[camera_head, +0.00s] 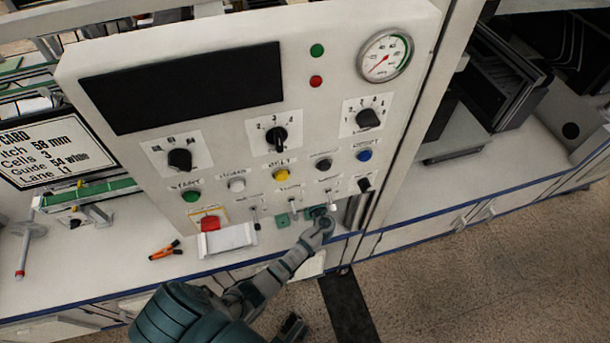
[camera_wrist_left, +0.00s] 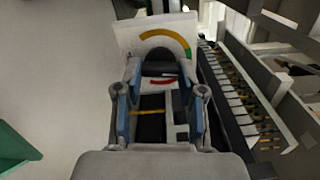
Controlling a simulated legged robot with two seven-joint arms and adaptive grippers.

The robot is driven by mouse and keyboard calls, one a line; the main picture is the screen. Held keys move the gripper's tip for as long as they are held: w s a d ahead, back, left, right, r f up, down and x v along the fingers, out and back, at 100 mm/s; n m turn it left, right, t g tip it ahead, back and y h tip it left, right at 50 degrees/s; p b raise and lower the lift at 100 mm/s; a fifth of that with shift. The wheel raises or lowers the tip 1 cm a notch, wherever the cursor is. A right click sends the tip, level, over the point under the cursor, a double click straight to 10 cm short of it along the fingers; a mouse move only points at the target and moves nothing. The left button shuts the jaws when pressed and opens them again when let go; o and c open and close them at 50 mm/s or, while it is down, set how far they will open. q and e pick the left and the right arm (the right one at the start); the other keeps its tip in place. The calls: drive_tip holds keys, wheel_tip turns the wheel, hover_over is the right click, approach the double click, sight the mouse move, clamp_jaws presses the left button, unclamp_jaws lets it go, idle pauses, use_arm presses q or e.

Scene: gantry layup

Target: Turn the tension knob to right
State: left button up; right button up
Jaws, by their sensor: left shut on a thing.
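In the left wrist view, a black knob (camera_wrist_left: 160,68) sits in front of a white dial plate (camera_wrist_left: 128,35) with a yellow and green arc and a red mark. My left gripper (camera_wrist_left: 161,92) has its two blue fingers on either side of the knob and is shut on it. In the head view, the arm reaches up to the lower right part of the white control panel (camera_head: 225,125), and my left gripper (camera_head: 322,214) is at the panel's lower edge. The hand hides the knob there. The knob's pointer direction cannot be told.
Several switches and coloured buttons, such as the yellow button (camera_head: 281,174), lie just above the hand. A black knob (camera_head: 364,184) is close on the right. The gauge (camera_head: 385,55) is at the upper right. Orange pliers (camera_head: 165,251) lie on the counter.

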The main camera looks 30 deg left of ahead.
idle(0.3)
use_arm(q)
drive_tip(key=o, duration=1.1)
drive_tip(key=shift+w+f, duration=0.1)
drive_tip(key=shift+o, duration=0.2)
drive_tip(key=shift+w, duration=0.1)
drive_tip(key=v, duration=1.2)
drive_tip(key=shift+a+f, duration=0.1)
drive_tip(key=shift+f, duration=0.05)
